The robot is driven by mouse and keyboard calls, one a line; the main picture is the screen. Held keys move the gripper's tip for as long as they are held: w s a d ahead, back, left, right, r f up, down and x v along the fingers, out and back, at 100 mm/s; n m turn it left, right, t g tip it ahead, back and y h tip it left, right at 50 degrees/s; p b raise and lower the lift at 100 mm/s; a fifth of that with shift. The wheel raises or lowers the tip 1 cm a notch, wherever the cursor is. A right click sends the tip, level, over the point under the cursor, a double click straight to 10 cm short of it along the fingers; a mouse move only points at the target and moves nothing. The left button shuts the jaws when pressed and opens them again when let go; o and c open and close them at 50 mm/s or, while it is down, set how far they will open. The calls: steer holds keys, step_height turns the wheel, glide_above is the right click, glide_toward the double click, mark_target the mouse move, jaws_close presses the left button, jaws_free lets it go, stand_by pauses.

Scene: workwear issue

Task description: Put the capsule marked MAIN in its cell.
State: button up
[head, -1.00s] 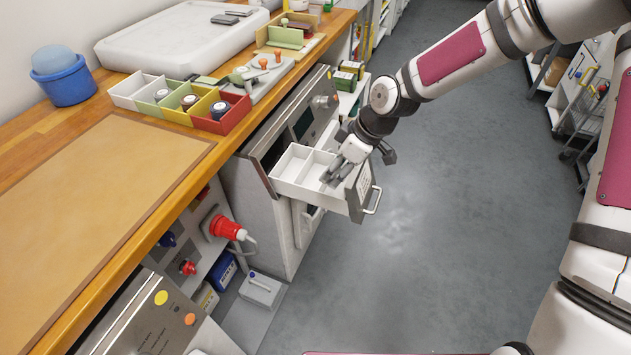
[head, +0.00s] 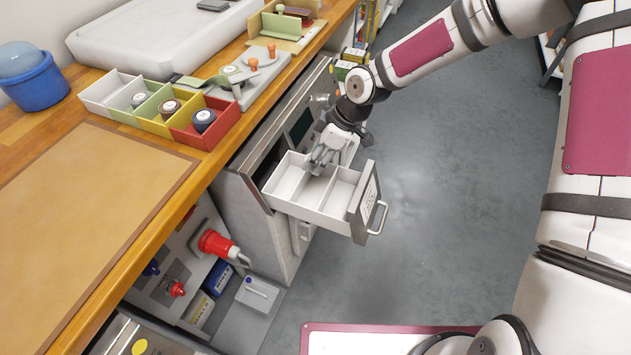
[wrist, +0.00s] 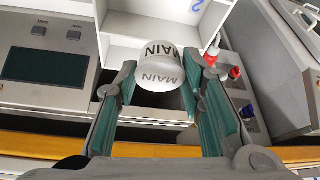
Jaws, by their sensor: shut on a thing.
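The white round capsule (wrist: 160,70) marked MAIN in black shows in the wrist view, between the two fingers of my gripper (wrist: 162,82). The fingers are shut on its sides. In the head view my gripper (head: 320,160) is over the far side of an open white drawer (head: 318,222), and its fingers hide the capsule there. The drawer has thin dividers making cells, which look empty where visible. A blue figure 2 marks part of the white interior in the wrist view. Whether the capsule touches the drawer is unclear.
The drawer's front panel (head: 364,205) has a label and handle. On the wooden bench stands a tray of white, green, yellow and red cells (head: 152,118) with several round capsules. A red plug (head: 215,243) sticks out below. Floor to the right is clear.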

step_height(320, 180, down, 9)
steer(key=shift+f, duration=0.15)
stand_by(0.4)
steer(key=shift+f+b, duration=0.35)
steer(key=shift+f, duration=0.25)
steer(key=o, duration=1.1)
steer(key=shift+c, duration=0.2)
steer(key=shift+r+p, duration=0.4)
steer(key=shift+r, duration=0.2)
steer(key=v, duration=1.2)
steer(key=shift+r, duration=0.15)
